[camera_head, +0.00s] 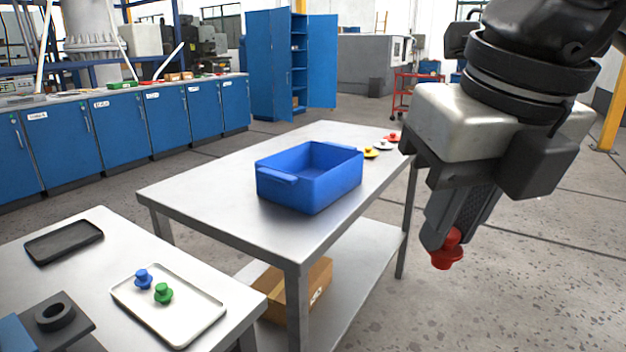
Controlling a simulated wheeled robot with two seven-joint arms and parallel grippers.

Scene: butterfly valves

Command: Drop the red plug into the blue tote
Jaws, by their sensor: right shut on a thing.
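The red plug (447,252) is at the tips of my right gripper (446,240), which is shut on it. The gripper points down at the right of the view and holds the plug in the air, to the right of the metal table and over the floor. Part of the plug is hidden by the finger. The blue tote (312,192) stands open on the metal table (228,212), to the left of my right gripper. The part of its inside that shows is empty.
Yellow (370,153), white (383,145) and red (392,137) plugs stand at the table's far right edge. A nearer table holds a white tray (190,326) with a blue plug (143,279) and a green plug (163,293), and a black tray (64,242). A cardboard box (318,283) sits on the lower shelf.

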